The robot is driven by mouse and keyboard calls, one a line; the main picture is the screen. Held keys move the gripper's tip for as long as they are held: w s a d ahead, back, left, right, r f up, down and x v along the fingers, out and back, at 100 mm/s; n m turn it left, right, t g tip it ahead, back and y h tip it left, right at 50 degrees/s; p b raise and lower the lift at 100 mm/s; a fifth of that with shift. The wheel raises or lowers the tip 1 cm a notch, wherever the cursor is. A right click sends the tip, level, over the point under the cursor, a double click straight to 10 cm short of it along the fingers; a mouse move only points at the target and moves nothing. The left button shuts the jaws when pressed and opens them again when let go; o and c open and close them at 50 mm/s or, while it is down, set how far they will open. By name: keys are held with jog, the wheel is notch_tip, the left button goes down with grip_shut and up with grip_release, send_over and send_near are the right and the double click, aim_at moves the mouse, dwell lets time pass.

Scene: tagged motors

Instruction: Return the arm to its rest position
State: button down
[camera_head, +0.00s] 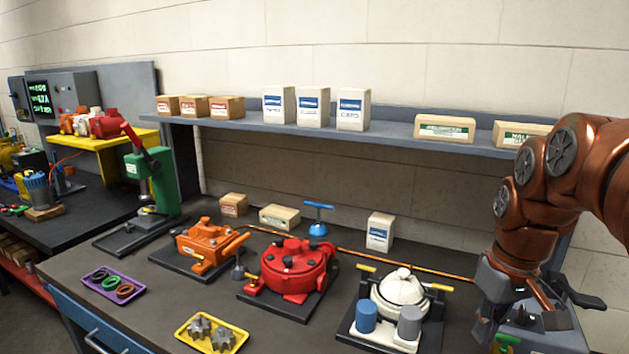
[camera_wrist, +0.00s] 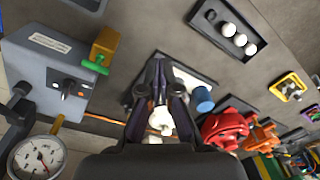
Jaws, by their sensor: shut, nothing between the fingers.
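My copper-coloured arm comes in from the right edge in the head view and bends down over the right end of the bench. My gripper (camera_head: 484,332) hangs at its end, pointing down, right of the white motor (camera_head: 400,292). In the wrist view my gripper (camera_wrist: 160,65) shows its dark fingers closed together at the tips, with nothing held. The white motor (camera_wrist: 160,122) shows through the gap between the finger links, below them. My arm hides part of the bench's right end.
A grey box (camera_wrist: 55,75) with a gauge (camera_wrist: 38,158) stands beside my gripper. A red motor (camera_head: 298,265) and an orange motor (camera_head: 205,245) stand farther left. A yellow tray (camera_head: 240,345) lies at the front. A shelf (camera_head: 390,137) with boxes runs behind.

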jog(key=s+a+f+g, duration=0.1)
jog(key=s+a+f, duration=0.4)
jog(key=s, duration=0.4)
jog(key=s+a+f+m+g, duration=0.1)
jog(key=s+a+f, duration=0.5)
jog(key=s, duration=0.3)
jog(key=shift+f+h, duration=0.4)
jog(key=shift+f, duration=0.2)
